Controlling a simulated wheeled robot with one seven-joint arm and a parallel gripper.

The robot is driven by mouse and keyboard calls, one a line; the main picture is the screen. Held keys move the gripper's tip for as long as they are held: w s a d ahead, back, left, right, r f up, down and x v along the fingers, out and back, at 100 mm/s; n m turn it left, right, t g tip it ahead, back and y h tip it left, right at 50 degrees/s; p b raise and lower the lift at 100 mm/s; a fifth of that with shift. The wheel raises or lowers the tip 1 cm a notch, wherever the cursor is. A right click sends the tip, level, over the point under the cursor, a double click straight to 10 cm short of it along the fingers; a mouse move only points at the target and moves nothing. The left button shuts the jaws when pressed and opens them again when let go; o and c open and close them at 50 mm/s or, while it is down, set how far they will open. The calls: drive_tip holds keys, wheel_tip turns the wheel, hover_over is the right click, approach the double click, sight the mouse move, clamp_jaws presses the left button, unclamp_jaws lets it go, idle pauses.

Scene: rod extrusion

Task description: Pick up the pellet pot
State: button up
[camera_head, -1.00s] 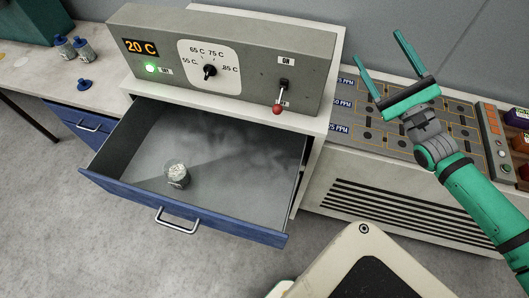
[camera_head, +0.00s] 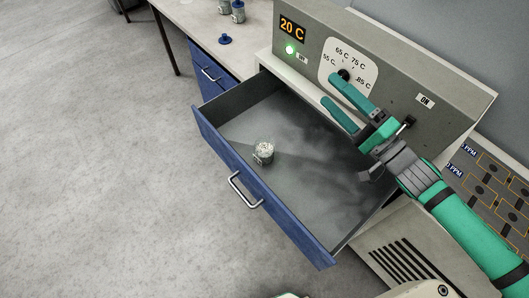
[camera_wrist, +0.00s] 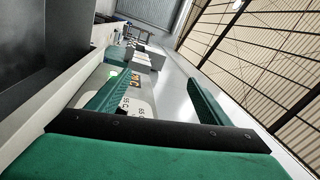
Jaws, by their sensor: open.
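The pellet pot (camera_head: 263,153) is a small clear pot with pale pellets inside. It stands upright in the open drawer (camera_head: 226,107), near the drawer's front left part, in the head view. My gripper (camera_head: 337,99) is open and empty, above the back of the drawer and in front of the control panel. It is up and to the right of the pot in the head view, well apart from it. The wrist view shows the two green fingers (camera_wrist: 150,100) spread with nothing between them. The pot does not show in the wrist view.
The control panel (camera_head: 450,75) with a dial and a 20 C display stands behind the drawer. The drawer front has a metal handle (camera_head: 244,190). Blue-capped bottles (camera_head: 238,12) and a loose blue cap (camera_head: 225,40) are on the left bench. The floor at left is clear.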

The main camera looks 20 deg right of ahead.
drive_tip(key=w+a+f+n+g, duration=0.2)
drive_tip(key=a+f+n, duration=0.15)
drive_tip(key=f, duration=0.35)
drive_tip(key=w+a+f+n+g, duration=0.1)
drive_tip(key=a+f+n+g, duration=0.15)
drive_tip(key=f+n, duration=0.3)
drive_tip(key=n+g+h, duration=0.2)
drive_tip(key=n, duration=0.5)
approach(258, 140)
drive_tip(key=f, duration=0.1)
drive_tip(key=x, duration=0.4)
drive_tip(key=d+x, duration=0.1)
drive_tip(key=x, duration=0.1)
drive_tip(key=shift+w, duration=0.2)
drive_tip(key=shift+s+a+f+x, duration=0.1)
drive_tip(key=shift+x, duration=1.25)
drive_tip(key=shift+s+a+f+x, duration=0.1)
drive_tip(key=shift+f+x, duration=0.05)
drive_tip(key=shift+x, duration=1.15)
drive_tip(key=shift+c, duration=0.2)
drive_tip(key=c, duration=1.4)
drive_tip(key=shift+r, duration=0.1)
